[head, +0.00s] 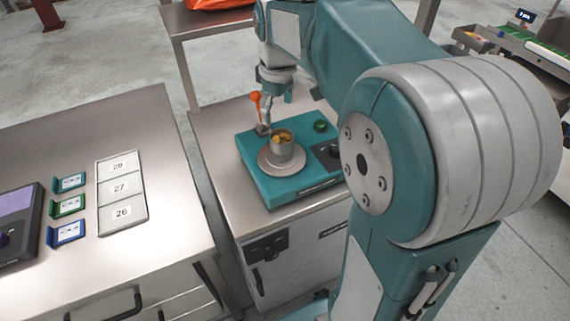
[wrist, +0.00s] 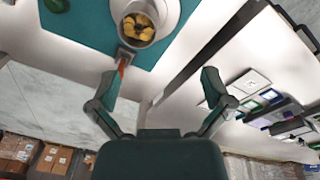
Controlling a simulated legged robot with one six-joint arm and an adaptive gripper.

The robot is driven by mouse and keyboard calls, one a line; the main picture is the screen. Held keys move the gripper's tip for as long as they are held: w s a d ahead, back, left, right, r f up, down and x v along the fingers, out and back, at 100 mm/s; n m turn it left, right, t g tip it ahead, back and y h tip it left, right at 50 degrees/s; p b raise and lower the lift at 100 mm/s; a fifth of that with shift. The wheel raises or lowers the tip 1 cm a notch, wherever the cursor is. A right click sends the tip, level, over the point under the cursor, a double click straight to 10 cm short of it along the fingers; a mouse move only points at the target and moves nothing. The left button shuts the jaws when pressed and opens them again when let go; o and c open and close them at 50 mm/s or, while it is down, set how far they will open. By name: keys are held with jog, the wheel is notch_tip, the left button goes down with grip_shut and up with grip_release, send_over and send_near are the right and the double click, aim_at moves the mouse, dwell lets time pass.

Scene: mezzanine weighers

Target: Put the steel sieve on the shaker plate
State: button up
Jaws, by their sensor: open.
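The steel sieve (head: 283,152) is a small upright round cup with yellow pieces inside. It sits on the round shaker plate (head: 267,167) of a teal shaker (head: 257,183). In the wrist view the sieve (wrist: 142,40) is at the top, with the plate (wrist: 178,20) beneath it. A grey tab and orange handle (head: 255,103) stand on the sieve's near side in the wrist view. My gripper (head: 268,108) is beside and above the sieve. In the wrist view my gripper (wrist: 158,78) has its fingers spread, with nothing held; the orange part shows near the left finger.
The shaker has a green knob (head: 320,126) and stands on a steel cabinet. Left, across a gap, a steel bench (head: 60,140) carries coloured cards (head: 68,207), a numbered tray (head: 122,226) and a dark device (head: 17,225). An orange item (head: 215,3) lies behind.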

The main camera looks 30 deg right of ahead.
jog(key=s+a+f+m+t, duration=0.1)
jog(key=s+a+m+t, duration=0.1)
jog(key=s, duration=0.7)
jog(key=s+a+m+t, duration=0.2)
jog(key=s+a+m, duration=0.2)
jog(key=s, duration=0.6)
jog(key=shift+s+a+f+t, duration=0.3)
jog(key=shift+a+f, duration=0.1)
jog(key=shift+a, duration=0.3)
jog(key=shift+w, duration=0.1)
